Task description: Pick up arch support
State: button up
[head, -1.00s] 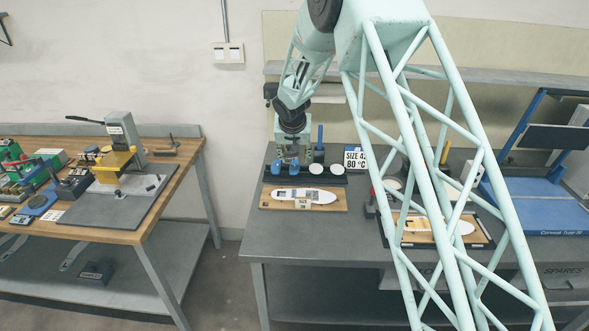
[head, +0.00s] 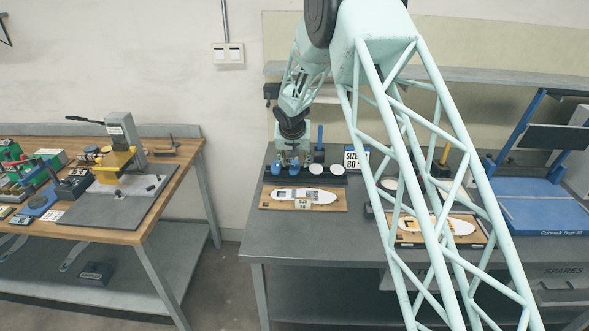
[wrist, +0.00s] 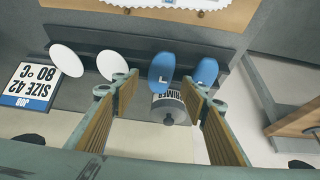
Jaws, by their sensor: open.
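Two blue rounded pads, which look like the arch supports, stand on a dark rack. In the wrist view one blue pad marked L (wrist: 162,68) lies between the lines of my two fingers, beyond the tips. The other blue pad (wrist: 206,72) is just right of it, near the right fingertip. In the head view the blue pads (head: 280,169) are right below my gripper (head: 291,159). My gripper, also in the wrist view (wrist: 158,92), is open and empty. I cannot tell the exact gap to the pads.
Two white oval pads (wrist: 112,62) share the dark rack (head: 333,180). A primer can (wrist: 168,110) shows between the fingers. A "SIZE 42 80 °C" sign (wrist: 30,84) stands beside. In front lies a wooden board (head: 268,203) with a white insole (head: 320,195).

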aim_at(295, 166)
jog(key=shift+x, duration=1.55)
jog(key=c, duration=0.8)
